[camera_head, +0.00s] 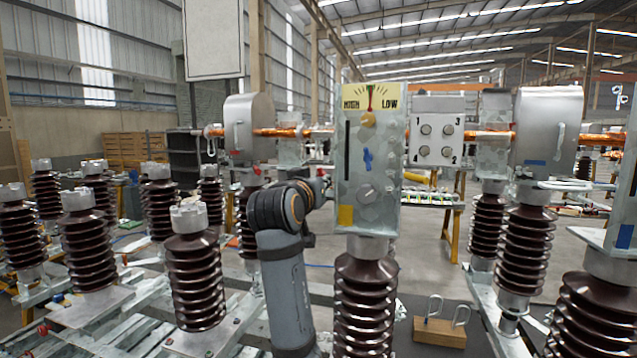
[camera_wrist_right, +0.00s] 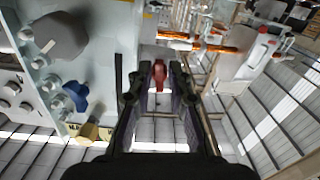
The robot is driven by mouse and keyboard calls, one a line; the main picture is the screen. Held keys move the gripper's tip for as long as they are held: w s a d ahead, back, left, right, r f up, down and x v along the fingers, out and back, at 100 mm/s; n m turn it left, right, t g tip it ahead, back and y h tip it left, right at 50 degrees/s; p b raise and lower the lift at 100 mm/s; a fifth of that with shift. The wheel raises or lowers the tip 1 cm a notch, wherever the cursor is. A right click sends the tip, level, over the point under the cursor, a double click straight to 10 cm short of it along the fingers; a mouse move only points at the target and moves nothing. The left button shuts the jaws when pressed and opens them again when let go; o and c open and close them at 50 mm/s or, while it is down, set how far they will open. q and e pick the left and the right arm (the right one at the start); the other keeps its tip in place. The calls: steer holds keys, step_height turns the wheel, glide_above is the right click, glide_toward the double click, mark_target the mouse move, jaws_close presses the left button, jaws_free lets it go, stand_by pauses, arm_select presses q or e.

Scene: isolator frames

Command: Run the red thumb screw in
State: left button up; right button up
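The red thumb screw (camera_wrist_right: 158,75) shows in the right wrist view between the fingertips of my right gripper (camera_wrist_right: 157,82). The fingers stand on both sides of it, apparently with a small gap, so they look open around it. In the head view my right gripper (camera_head: 325,184) is small and partly hidden behind its own wrist, at the left side of the panel box (camera_head: 387,215). Only a speck of red shows there. Where the screw's shaft enters is hidden. My left gripper is in neither view.
The panel box carries a yellow knob (camera_head: 368,119), a blue thumb screw (camera_head: 367,158) and a grey knob (camera_head: 366,192), close beside my right gripper. Ribbed brown insulators (camera_head: 195,270) stand around. A wooden block with hooks (camera_head: 440,331) lies at lower right.

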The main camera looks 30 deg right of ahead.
steer(key=o, duration=0.3)
steer(key=shift+r, duration=0.2)
step_height(320, 180, up, 10)
steer(key=shift+f, duration=0.15)
stand_by(0.3)
